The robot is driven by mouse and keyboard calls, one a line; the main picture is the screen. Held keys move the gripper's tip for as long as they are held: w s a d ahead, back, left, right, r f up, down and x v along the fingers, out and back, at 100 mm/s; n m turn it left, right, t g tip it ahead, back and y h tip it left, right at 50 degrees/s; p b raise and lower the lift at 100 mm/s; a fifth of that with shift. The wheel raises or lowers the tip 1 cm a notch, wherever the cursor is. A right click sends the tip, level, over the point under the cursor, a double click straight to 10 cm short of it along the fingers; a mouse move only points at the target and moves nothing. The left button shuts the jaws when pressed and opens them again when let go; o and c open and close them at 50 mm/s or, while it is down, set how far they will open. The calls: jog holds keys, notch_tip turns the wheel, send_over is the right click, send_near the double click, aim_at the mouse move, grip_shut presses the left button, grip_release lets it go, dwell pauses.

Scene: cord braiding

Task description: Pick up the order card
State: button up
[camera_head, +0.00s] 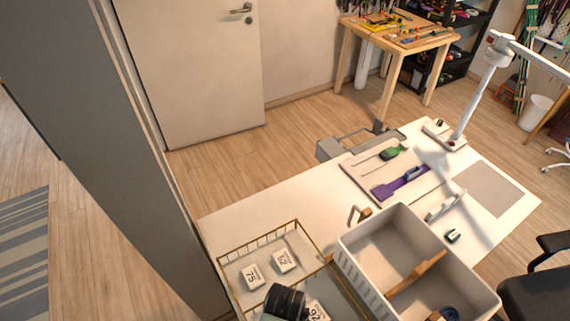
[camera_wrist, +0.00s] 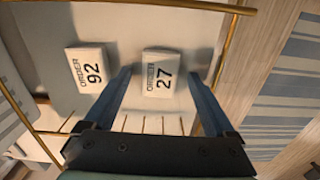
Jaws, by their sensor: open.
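White order cards lie in a gold-railed tray (camera_head: 268,247) at the front of the white table. In the head view one card reads 75 (camera_head: 251,276), one beside it (camera_head: 285,261) is hard to read, and one reads 92 (camera_head: 318,311), partly cut off. In the wrist view the order card 27 (camera_wrist: 160,73) appears between my gripper's open, empty fingers (camera_wrist: 162,68). The order card 92 (camera_wrist: 86,70) lies just left of the left finger. My gripper's dark end (camera_head: 286,300) shows over the tray in the head view, hiding part of it.
A grey bin (camera_head: 352,243) with a wooden piece (camera_head: 416,272) stands right of the tray. A board with green and purple tools (camera_head: 360,183) and a white lamp (camera_head: 472,108) are farther back. Thin gold rails (camera_wrist: 215,7) edge the tray. The table left of the board is clear.

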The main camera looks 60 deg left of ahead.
jog(key=c, duration=1.4)
